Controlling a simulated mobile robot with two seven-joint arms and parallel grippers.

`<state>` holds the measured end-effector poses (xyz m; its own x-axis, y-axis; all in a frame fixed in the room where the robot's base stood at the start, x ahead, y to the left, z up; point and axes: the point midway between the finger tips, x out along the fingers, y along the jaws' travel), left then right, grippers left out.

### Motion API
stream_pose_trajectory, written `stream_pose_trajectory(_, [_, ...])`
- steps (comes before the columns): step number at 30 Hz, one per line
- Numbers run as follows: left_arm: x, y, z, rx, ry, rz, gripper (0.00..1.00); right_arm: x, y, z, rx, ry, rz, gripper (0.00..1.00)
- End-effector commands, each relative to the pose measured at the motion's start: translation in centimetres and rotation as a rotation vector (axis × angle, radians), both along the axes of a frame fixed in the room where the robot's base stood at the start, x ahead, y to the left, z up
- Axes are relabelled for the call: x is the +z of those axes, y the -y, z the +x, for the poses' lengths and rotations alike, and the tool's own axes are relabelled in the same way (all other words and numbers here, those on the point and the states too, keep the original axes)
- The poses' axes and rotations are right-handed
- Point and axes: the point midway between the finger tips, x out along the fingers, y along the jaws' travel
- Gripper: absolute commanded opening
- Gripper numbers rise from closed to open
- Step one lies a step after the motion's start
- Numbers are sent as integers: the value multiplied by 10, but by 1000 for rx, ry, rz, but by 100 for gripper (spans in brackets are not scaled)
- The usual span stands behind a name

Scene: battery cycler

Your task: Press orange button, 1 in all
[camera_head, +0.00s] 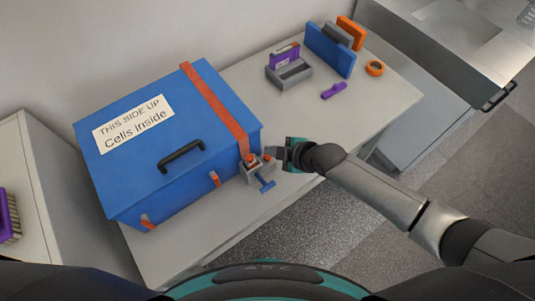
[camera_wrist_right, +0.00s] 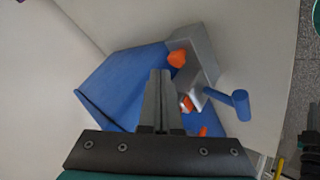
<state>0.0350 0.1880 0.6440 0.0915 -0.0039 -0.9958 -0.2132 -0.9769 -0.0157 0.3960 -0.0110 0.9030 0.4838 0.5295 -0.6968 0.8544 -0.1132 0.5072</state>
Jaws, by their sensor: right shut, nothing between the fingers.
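A small grey device (camera_head: 257,172) stands on the table at the front right corner of the blue box. It carries two small orange parts, one at its left (camera_head: 250,159) and one at its right (camera_head: 267,157); I cannot tell which is the button. In the right wrist view the grey device (camera_wrist_right: 204,47) shows an orange knob-like part (camera_wrist_right: 177,59), with more orange partly hidden beside my fingers. My right gripper (camera_head: 275,153) is shut and empty, just right of the device. Its closed fingers also show in the wrist view (camera_wrist_right: 160,75). Contact is unclear. My left gripper is out of view.
The blue box (camera_head: 140,165) with orange straps fills the table's left part. A blue lever (camera_head: 266,186) sticks out from the device's front.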

Motion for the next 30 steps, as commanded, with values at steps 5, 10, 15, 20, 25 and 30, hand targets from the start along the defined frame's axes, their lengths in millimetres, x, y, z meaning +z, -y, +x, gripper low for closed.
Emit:
stream_pose_trajectory(5, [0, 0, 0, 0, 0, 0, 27, 0, 0, 0, 0, 0, 0, 0])
stream_pose_trajectory(10, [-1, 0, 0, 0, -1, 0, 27, -1, 0, 0, 0, 0, 0, 0])
stream_pose_trajectory(15, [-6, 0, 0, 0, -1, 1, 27, -6, 0, 0, 1, 1, 0, 0])
stream_pose_trajectory(20, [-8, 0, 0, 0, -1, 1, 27, -9, 0, 0, 1, 1, 0, 0])
stream_pose_trajectory(25, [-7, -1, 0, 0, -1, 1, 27, -8, 0, 0, 1, 1, 0, 0])
stream_pose_trajectory(30, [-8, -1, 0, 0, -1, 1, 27, -9, 0, 0, 0, 0, 0, 0])
